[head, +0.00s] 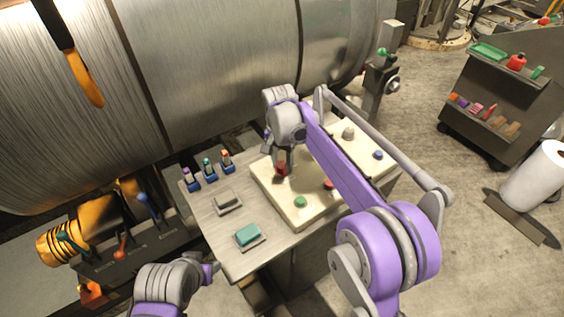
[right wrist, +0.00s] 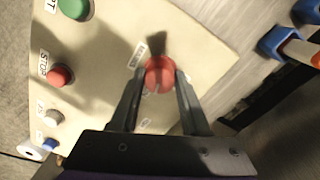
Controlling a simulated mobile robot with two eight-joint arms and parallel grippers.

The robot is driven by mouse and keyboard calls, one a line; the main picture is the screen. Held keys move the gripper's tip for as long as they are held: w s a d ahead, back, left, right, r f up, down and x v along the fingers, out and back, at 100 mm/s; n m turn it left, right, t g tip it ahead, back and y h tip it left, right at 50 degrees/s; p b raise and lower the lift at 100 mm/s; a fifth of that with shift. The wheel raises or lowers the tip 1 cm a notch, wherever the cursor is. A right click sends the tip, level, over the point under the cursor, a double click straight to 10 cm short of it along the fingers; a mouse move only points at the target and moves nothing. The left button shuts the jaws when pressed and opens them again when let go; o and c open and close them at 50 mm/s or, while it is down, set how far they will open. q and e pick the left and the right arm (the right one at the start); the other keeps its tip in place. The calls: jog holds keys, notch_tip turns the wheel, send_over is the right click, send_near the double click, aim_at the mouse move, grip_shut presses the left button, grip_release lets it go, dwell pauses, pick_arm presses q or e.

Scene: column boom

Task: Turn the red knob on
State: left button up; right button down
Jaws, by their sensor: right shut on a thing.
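The red knob (right wrist: 160,74) sits on a cream control panel (right wrist: 110,30), between the fingers of my right gripper (right wrist: 158,88) in the right wrist view. The fingers are closed against its two sides. In the head view the red knob (head: 281,169) is partly hidden under my right gripper (head: 283,160), which comes down on it from above.
The panel also bears a green button (right wrist: 74,8), a red stop button (right wrist: 60,75), a grey knob (head: 348,133) and a blue button (head: 378,155). Several small tools (head: 208,170) stand on the table's left. A teal block (head: 248,234) lies near its front. A large metal cylinder (head: 210,60) is behind.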

aim_at(282, 164)
jog(key=shift+m, duration=1.5)
jog(key=shift+c, duration=1.9)
grip_release()
notch_tip(282, 164, up, 11)
jog(key=p, duration=0.1)
jog(key=shift+w, duration=0.15)
